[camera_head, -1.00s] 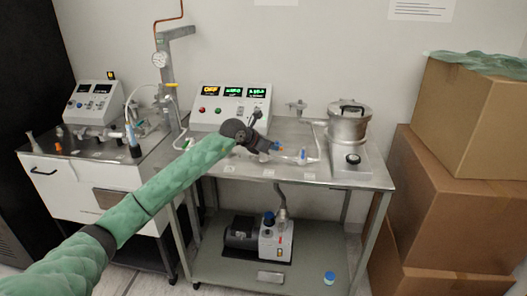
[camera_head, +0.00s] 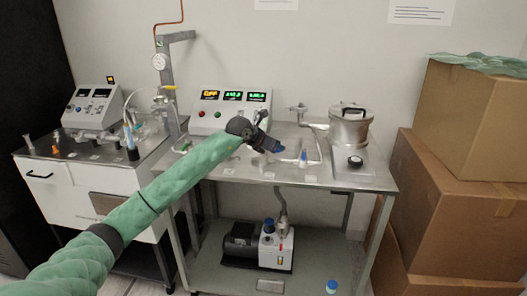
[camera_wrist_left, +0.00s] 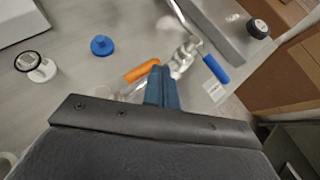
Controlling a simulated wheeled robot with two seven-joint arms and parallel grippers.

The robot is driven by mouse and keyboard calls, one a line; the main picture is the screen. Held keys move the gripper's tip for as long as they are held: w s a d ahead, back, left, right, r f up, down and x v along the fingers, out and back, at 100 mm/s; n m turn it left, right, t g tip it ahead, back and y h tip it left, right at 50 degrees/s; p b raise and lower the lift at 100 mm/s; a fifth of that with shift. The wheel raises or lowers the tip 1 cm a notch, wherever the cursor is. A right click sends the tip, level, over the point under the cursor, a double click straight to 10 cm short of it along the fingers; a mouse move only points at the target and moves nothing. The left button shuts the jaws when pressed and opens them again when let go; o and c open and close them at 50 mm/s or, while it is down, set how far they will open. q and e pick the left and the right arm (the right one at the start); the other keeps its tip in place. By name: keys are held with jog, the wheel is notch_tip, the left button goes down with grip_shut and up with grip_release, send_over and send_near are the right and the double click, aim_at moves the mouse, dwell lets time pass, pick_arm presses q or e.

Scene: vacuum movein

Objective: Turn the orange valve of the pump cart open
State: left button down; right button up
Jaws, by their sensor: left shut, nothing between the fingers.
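The orange valve handle (camera_wrist_left: 141,72) shows in the left wrist view, just left of my left fingertips, on metal pipework. It lies slanted and looks very close to the fingers; whether they touch I cannot tell. My left gripper (camera_wrist_left: 162,78) is shut with nothing between its blue fingers. In the head view the left gripper (camera_head: 277,148) is low over the steel top of the pump cart (camera_head: 235,169) and hides the orange handle. A blue handle (camera_wrist_left: 215,68) sits on the same pipework, to the right. My right gripper is not in view.
A blue knob (camera_wrist_left: 102,45) stands left of the orange handle. A control box (camera_head: 228,113) is behind, a metal pot (camera_head: 349,127) to the right. A pump (camera_head: 274,247) sits on the lower shelf. Cardboard boxes (camera_head: 445,210) stand right of the cart; a white cart (camera_head: 75,185) stands left.

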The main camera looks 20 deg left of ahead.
pick_arm(q)
jog(key=shift+a, duration=0.15)
dwell(0.3)
jog(key=shift+s+a+b, duration=0.2)
jog(key=shift+a+b, duration=0.1)
jog(key=shift+a, duration=0.3)
